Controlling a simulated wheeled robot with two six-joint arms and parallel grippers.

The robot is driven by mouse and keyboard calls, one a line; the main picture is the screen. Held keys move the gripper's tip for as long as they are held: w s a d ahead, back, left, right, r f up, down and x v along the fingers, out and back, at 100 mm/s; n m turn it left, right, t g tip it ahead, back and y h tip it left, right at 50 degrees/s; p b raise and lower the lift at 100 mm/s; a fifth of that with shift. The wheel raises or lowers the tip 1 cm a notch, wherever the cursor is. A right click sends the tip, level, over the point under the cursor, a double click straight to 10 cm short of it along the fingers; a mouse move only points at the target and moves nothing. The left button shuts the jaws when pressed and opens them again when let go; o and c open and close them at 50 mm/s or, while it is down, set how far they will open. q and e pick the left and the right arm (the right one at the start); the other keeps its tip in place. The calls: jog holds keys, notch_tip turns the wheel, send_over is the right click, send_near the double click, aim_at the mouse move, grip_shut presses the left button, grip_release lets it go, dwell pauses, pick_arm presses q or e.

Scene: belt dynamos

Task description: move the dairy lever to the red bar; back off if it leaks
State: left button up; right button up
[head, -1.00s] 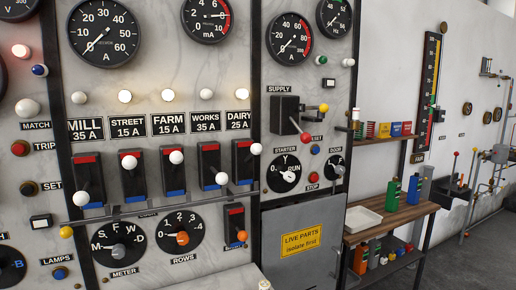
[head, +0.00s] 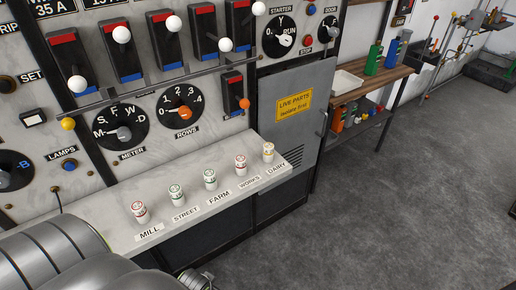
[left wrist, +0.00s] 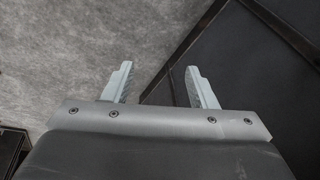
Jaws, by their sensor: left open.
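The dairy lever (head: 258,8) is the rightmost of the row of white-knobbed levers, at the top edge of the head view. Its knob is high on its black plate. The mA dial is out of view. My left gripper (left wrist: 157,85) is open and empty in the left wrist view, over grey floor beside a dark panel. It is well away from the lever. My right gripper is not in view.
A pale ledge (head: 190,231) juts out below the panel, with several small banded cylinders labelled MILL to DAIRY. A long horizontal rod (head: 150,86) runs below the levers. A grey cabinet door (head: 300,125) and a wooden bench (head: 378,82) stand right.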

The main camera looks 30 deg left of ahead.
pick_arm(q)
jog(key=w+r+t+y+p, duration=0.1)
jog(key=w+r, duration=0.3)
jog(key=r, duration=0.5)
jog(key=w+r+t+p, duration=0.1)
jog(key=w+r, duration=0.3)
jog(key=r, duration=0.5)
jog(key=n+t+y, duration=0.6)
jog(key=n+y, duration=0.3)
jog(key=y, duration=0.3)
send_near(261, 10)
jog(key=p+x, duration=0.7)
jog(key=x, duration=0.3)
jog(key=shift+a, duration=0.1)
jog(key=shift+p+x, duration=0.4)
jog(key=shift+x, duration=0.4)
jog(key=shift+f, duration=0.15)
grip_shut()
